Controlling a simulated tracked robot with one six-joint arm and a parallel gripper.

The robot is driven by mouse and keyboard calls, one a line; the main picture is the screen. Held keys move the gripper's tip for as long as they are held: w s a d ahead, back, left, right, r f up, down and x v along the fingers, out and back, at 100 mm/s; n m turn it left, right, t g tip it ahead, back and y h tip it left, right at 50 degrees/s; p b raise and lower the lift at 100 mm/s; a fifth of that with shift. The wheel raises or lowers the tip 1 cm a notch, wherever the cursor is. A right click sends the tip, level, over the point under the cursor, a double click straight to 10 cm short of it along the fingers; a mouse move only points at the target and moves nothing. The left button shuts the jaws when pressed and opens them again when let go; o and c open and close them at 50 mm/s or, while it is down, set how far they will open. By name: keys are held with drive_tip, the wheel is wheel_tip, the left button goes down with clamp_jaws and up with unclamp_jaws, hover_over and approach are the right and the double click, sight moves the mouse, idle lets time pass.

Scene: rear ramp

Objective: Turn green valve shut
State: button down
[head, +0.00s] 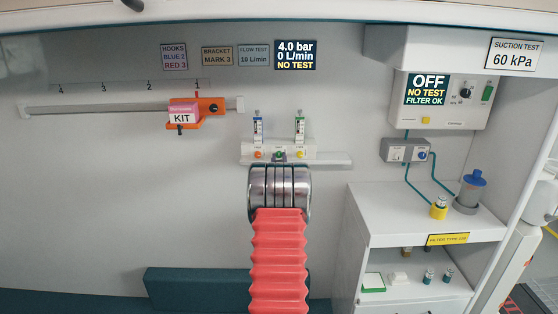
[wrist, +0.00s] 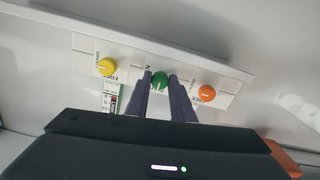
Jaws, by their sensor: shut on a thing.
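The green valve (wrist: 160,80) is a round knob in the middle of a white wall panel (wrist: 128,52), between a yellow knob (wrist: 106,67) and an orange knob (wrist: 207,93). My gripper (wrist: 160,84) has one dark finger on each side of the green valve and is shut on it. In the head view, the green valve (head: 279,154) shows small just above my arm, which hides my gripper there. The wall display (head: 295,55) reads 4.0 bar, 0 L/min, NO TEST.
Two flowmeters stand above the outer knobs, on the left (head: 258,128) and right (head: 300,127). An orange bracket with a KIT box (head: 183,115) hangs on a rail at left. A suction unit (head: 445,97) and a shelf cabinet (head: 385,225) are at right.

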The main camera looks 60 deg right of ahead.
drive_tip(key=c, duration=1.5)
unclamp_jaws()
drive_tip(key=shift+c, duration=0.2)
drive_tip(key=shift+s+a, duration=0.1)
drive_tip(key=v, duration=1.3)
drive_tip(key=shift+a, duration=0.25)
drive_tip(key=shift+s+f, duration=0.1)
drive_tip(key=shift+s, duration=0.05)
